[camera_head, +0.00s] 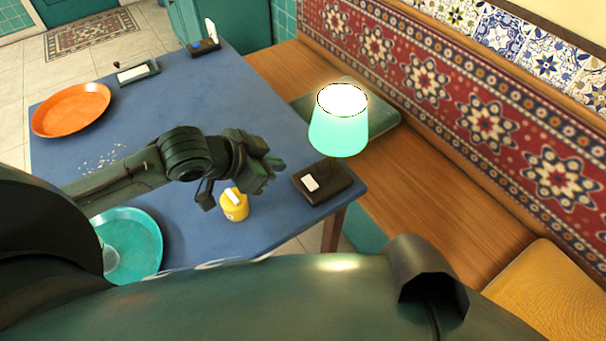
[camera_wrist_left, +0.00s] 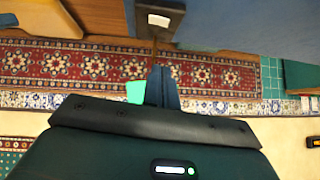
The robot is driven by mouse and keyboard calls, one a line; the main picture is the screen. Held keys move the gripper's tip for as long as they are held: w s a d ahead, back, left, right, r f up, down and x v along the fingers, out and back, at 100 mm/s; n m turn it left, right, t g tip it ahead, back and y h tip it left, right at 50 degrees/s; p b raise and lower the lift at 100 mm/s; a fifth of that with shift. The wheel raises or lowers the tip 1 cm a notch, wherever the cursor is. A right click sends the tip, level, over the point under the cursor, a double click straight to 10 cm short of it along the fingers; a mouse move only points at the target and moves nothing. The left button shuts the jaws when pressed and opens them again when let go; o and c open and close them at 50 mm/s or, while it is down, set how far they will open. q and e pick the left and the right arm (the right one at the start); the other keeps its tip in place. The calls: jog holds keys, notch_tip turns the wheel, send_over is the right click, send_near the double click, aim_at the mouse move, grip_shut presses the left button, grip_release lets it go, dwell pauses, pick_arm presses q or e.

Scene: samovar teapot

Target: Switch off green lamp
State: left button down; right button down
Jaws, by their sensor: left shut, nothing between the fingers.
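The green lamp (camera_head: 338,130) stands at the right corner of the blue table, with its shade glowing and a bright white top. Its dark base (camera_head: 312,192) carries a white switch (camera_head: 311,183). My left gripper (camera_head: 268,168) is left of the lamp, apart from shade and base in the picture. In the left wrist view, my left gripper's shut fingers (camera_wrist_left: 162,84) have nothing between them. A dark base with a white switch (camera_wrist_left: 158,20) shows beyond them, and part of the green shade (camera_wrist_left: 134,92) shows beside them. My right gripper is not in view.
Other dark switch bases (camera_head: 138,72) stand at the back. A wooden bench (camera_head: 420,190) runs behind the lamp.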

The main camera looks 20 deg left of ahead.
pick_arm(q)
send_over(314, 182)
jog(key=s+a, duration=0.2)
notch_tip(314, 182, down, 7)
jog(key=shift+w+a+f+b, duration=0.1)
jog(key=shift+a+b, duration=0.05)
jog(key=shift+b, duration=0.2)
notch_tip(314, 182, down, 3)
jog(key=shift+a+r, duration=0.15)
jog(key=shift+r, duration=0.05)
jog(key=shift+w+f, duration=0.15)
jog(key=shift+f, duration=0.5)
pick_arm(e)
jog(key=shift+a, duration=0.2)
pick_arm(q)
jog(key=shift+a, duration=0.1)
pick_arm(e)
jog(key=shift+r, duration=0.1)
